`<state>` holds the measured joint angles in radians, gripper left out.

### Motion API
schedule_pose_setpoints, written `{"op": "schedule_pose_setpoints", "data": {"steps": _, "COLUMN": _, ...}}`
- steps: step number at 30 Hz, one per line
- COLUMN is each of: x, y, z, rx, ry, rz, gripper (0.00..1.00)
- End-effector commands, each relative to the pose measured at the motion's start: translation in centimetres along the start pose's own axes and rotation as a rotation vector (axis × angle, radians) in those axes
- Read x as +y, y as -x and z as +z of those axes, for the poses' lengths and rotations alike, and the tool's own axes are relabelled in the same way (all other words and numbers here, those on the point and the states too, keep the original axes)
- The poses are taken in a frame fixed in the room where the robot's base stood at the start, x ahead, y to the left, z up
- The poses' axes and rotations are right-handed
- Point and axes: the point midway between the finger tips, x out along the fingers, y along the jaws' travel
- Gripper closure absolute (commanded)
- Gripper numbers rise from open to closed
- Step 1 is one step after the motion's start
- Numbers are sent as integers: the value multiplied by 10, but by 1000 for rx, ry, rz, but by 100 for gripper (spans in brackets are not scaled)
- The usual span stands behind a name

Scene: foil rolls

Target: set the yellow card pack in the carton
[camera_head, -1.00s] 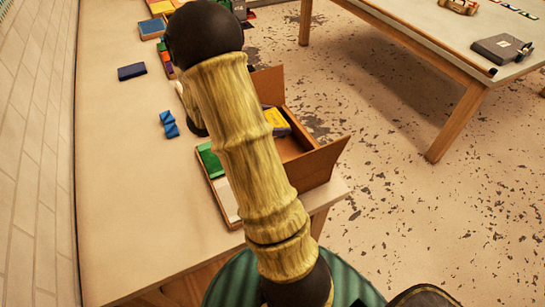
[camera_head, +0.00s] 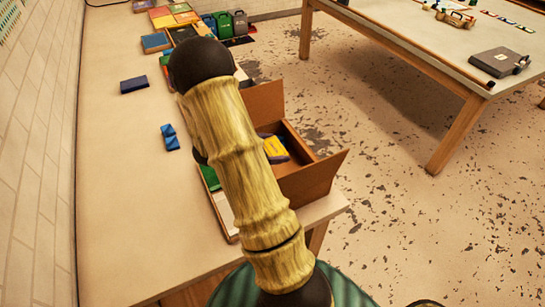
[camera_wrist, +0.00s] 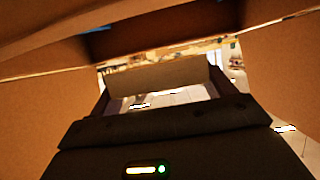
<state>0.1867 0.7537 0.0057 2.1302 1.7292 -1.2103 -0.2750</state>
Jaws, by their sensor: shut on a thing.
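The brown carton (camera_head: 310,185) stands open at the table's right edge, its flaps raised. The yellow card pack (camera_head: 275,150) shows inside the carton's opening, partly hidden by my arm. My gripper is mostly hidden behind my arm in the head view. In the wrist view my gripper (camera_wrist: 157,92) is shut on the pack, whose shaded brownish face (camera_wrist: 155,78) spans between the fingers. Carton walls (camera_wrist: 275,60) rise on both sides there. I cannot tell whether the pack touches the carton's floor.
A tray with a green block (camera_head: 210,178) lies left of the carton. Blue blocks (camera_head: 170,138) and a dark blue box (camera_head: 134,85) lie further left. Several coloured boxes (camera_head: 180,18) stand at the back. The table's left middle is clear. Another table (camera_head: 420,50) stands at right.

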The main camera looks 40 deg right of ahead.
Motion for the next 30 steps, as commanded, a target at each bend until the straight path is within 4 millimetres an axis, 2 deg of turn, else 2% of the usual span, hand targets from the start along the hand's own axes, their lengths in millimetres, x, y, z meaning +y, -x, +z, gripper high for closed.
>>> {"op": "schedule_pose_setpoints", "data": {"steps": 12, "x": 0, "y": -14, "z": 38, "rx": 0, "ry": 2, "rz": -2, "gripper": 43}}
{"op": "schedule_pose_setpoints", "data": {"steps": 30, "x": 0, "y": -18, "z": 47, "rx": 1, "ry": 2, "rz": -4, "gripper": 43}}
